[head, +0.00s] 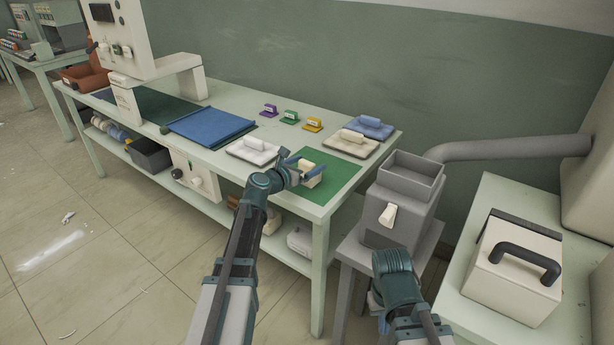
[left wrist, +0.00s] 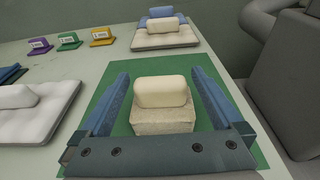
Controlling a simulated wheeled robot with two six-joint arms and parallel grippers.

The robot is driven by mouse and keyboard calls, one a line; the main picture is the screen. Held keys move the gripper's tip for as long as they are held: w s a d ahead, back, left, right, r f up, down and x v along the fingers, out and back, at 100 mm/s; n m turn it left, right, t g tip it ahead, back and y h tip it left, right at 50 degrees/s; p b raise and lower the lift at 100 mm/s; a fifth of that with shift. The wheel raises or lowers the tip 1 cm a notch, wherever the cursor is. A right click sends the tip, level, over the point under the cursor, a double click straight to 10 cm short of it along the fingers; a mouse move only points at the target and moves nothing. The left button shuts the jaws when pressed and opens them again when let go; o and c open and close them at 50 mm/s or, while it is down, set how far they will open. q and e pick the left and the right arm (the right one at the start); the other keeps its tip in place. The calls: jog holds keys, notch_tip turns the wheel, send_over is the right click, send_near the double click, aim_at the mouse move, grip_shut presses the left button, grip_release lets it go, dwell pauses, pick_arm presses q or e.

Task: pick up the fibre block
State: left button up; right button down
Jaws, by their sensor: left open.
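The fibre block looks like a rough beige block (left wrist: 162,120) with a smooth, rounded cream piece (left wrist: 161,92) on top. It rests on a green mat (head: 336,185) near the table's front right corner. In the head view the cream-topped block (head: 312,174) is partly covered by my left gripper (head: 303,166). My left gripper is open, with one blue finger on each side of the block. In the left wrist view the fingers (left wrist: 160,74) stand apart from its sides, with green mat showing between. My right arm is at the lower right; its fingers are mostly hidden.
Purple, green and yellow tags stand behind. A grey hopper machine (head: 403,200) stands right of the table.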

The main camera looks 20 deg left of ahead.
aim_at(307, 162)
pick_arm(q)
jog(key=shift+c, duration=0.2)
jog(key=c, duration=1.2)
jog(key=shift+r, duration=0.15)
jog(key=shift+c, duration=0.2)
jog(key=shift+r+p, duration=0.95)
jog(key=shift+p, duration=0.15)
notch_tip(307, 162, up, 2)
jog(key=shift+r+p, duration=0.1)
jog(key=shift+p, duration=0.95)
jog(key=s+d, duration=1)
jog(key=s, duration=0.2)
jog(key=shift+s+r+p, duration=0.3)
jog(key=shift+r+p, duration=0.05)
jog(key=shift+p, duration=0.05)
